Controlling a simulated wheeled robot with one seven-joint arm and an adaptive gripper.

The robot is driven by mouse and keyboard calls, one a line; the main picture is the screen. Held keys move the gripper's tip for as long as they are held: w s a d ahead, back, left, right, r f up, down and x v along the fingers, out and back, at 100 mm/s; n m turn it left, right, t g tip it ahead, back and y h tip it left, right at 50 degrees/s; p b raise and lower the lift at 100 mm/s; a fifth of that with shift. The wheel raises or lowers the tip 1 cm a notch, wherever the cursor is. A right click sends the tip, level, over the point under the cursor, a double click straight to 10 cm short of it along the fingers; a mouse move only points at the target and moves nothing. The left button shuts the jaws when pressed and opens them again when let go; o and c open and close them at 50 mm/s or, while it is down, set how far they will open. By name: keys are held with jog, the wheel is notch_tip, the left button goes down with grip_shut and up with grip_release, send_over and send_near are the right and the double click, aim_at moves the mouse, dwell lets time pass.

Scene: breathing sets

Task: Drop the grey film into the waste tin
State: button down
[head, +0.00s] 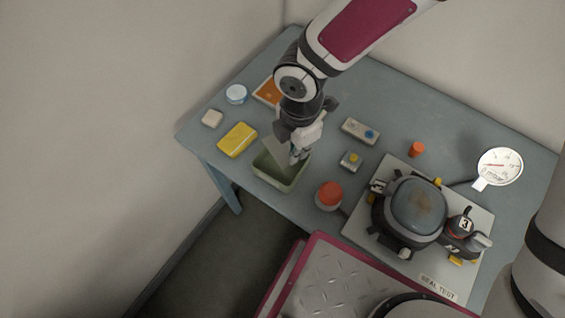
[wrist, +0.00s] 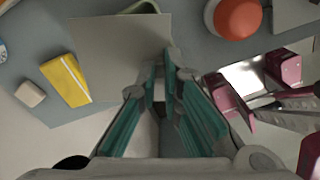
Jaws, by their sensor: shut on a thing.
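The grey film (head: 277,153) is a thin, flat square sheet. My gripper (head: 298,150) is shut on its edge, and the sheet extends to the left of the fingers. In the wrist view the film (wrist: 112,48) spreads out from between the teal fingertips (wrist: 160,78). The waste tin (head: 279,184) is a pale green, open rectangular box near the table's front edge. The film and gripper overlap the tin's opening in the head view; their height above it is hard to tell. In the wrist view the film hides most of the tin, leaving a bit of green rim (wrist: 140,7).
A yellow pack (head: 237,140) lies left of the tin, with a pale block (head: 212,118) beyond. A red-orange knob (head: 329,194) stands right of the tin, and a small yellow-button box (head: 351,161) behind. A mask unit (head: 415,208) sits on a plate at right.

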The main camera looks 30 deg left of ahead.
jog(key=c, duration=1.7)
grip_release()
jog(key=shift+o, duration=0.2)
notch_tip(320, 180, up, 12)
